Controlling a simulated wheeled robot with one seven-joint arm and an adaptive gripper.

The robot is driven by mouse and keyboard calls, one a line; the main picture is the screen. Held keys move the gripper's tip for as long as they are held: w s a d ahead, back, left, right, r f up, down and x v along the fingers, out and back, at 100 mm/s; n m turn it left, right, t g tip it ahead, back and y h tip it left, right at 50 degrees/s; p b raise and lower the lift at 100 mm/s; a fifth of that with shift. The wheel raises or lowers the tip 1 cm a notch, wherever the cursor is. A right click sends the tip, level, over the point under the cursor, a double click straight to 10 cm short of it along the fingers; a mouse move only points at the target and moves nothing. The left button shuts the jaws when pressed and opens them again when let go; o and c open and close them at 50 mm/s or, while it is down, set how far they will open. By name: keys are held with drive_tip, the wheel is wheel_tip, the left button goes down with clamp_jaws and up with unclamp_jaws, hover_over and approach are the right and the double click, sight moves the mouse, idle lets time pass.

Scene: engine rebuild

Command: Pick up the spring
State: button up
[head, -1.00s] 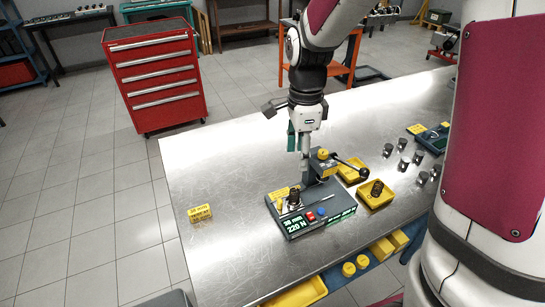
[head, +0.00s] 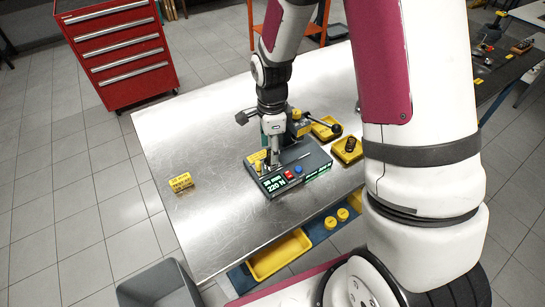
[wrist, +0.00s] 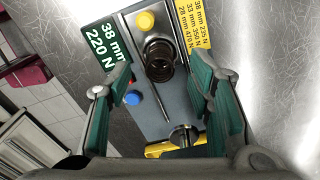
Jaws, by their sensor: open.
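A dark coil spring (wrist: 159,62) stands on the grey spring tester (head: 312,158) in the wrist view. My gripper (wrist: 160,76) is open, with one teal finger pad on each side of the spring's position and visible gaps between. In the head view my gripper (head: 272,158) points down over the left part of the tester and largely hides that spring. The wrist view also shows the tester's display (wrist: 101,39), reading 38 mm and 220 N. I cannot tell the height of the fingertips against the spring.
A yellow bin (head: 345,157) with another dark spring (head: 350,144) stands right of the tester, below another yellow bin (head: 334,133). A yellow label block (head: 180,182) lies left.

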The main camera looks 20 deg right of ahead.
drive_tip(key=shift+f, duration=1.2)
drive_tip(key=shift+c, duration=0.4)
clamp_jaws()
drive_tip(key=shift+r, duration=0.1)
